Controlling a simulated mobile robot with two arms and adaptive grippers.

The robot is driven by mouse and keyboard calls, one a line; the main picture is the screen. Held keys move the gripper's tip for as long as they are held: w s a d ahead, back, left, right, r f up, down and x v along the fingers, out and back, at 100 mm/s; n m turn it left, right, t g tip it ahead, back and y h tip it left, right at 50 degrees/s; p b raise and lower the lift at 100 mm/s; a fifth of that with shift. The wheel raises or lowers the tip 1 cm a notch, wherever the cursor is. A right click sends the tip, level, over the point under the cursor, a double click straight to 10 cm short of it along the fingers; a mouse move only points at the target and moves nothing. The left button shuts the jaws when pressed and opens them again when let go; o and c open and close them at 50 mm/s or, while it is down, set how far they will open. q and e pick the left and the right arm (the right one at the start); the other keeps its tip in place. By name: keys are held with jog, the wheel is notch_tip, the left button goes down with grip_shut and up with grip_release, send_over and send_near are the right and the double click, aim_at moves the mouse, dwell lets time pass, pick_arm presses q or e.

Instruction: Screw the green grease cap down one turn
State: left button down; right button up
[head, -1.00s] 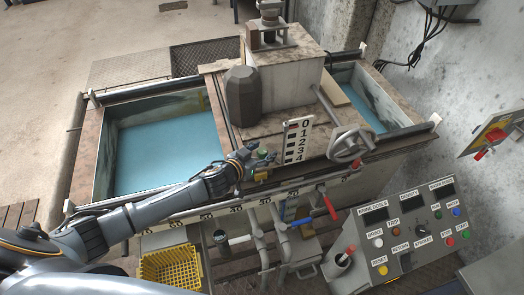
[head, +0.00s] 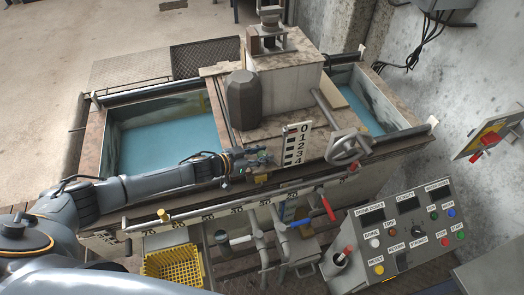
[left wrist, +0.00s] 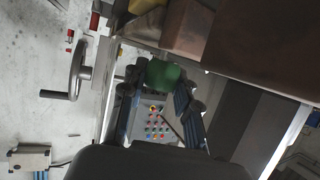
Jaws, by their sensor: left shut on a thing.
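The green grease cap (left wrist: 163,73) sits between the two fingers of my left gripper (left wrist: 161,88) in the left wrist view. In the head view the cap (head: 264,157) is small and partly covered by the fingers, at the front edge of the machine beside the 0–4 scale plate (head: 296,144). My left gripper (head: 256,160) reaches in from the left and is shut on the cap. The thread below the cap is hidden. My right gripper is not in view.
A handwheel (head: 348,147) stands right of the scale plate. A control panel (head: 406,230) is at lower right, a yellow basket (head: 175,268) below the arm. A blue-water tank (head: 165,150) lies behind the arm.

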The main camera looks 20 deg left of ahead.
pick_arm(q)
jog(key=shift+w+m+g+h+b, duration=0.1)
jog(key=shift+m+g+h+b, duration=0.35)
jog(key=shift+m+g+h, duration=1.25)
jog(key=c, duration=1)
grip_release()
jog(key=v, duration=1.2)
jog(key=shift+d+r, duration=0.1)
